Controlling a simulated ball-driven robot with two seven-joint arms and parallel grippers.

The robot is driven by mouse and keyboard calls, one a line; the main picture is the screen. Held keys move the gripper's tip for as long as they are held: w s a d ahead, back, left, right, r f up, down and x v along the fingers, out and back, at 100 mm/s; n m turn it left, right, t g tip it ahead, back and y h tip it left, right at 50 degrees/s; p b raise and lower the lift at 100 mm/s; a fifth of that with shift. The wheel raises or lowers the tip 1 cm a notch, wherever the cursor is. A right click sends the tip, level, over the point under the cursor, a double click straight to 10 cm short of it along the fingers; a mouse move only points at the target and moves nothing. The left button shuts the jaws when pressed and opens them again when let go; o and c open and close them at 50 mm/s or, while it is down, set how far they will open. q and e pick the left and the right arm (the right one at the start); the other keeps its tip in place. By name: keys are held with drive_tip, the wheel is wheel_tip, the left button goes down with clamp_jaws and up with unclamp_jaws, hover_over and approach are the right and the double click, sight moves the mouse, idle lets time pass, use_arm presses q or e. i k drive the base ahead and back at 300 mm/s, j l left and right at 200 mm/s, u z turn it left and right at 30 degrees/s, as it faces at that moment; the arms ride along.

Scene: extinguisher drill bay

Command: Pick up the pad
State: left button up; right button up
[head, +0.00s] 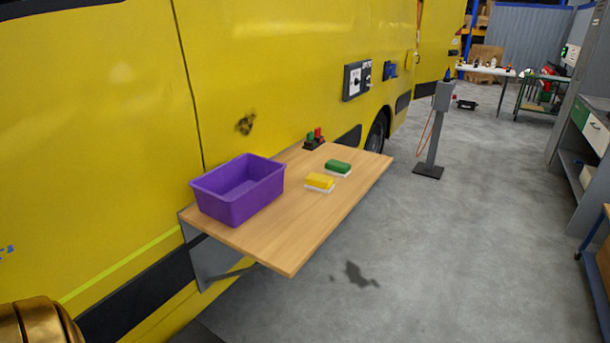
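Two pads lie on the wooden fold-out table against the yellow vehicle. One is a yellow pad (320,181) with a white underside, near the middle of the table. The other is a green pad (338,167), also with a white underside, just behind it and to the right. The two are close together but look apart. Neither of my grippers is in view. Only a gold rounded part of mine shows at the bottom left corner, well away from the pads.
The wooden table (290,240) holds a purple open bin (240,205) at its left end and a small black holder with red and green items (314,141) at the vehicle side. The table's right end is bare. A grey post (433,140) stands beyond; the floor to the right is open.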

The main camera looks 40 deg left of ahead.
sight(318, 182)
drive_tip(key=i+l+u, duration=0.1)
drive_tip(key=i+u, duration=0.2)
drive_tip(key=u, duration=0.2)
drive_tip(key=i+l+u, duration=0.25)
drive_tip(key=u, duration=0.25)
drive_tip(key=i+l+u, duration=0.2)
drive_tip(key=u, duration=0.3)
drive_tip(key=l, duration=0.1)
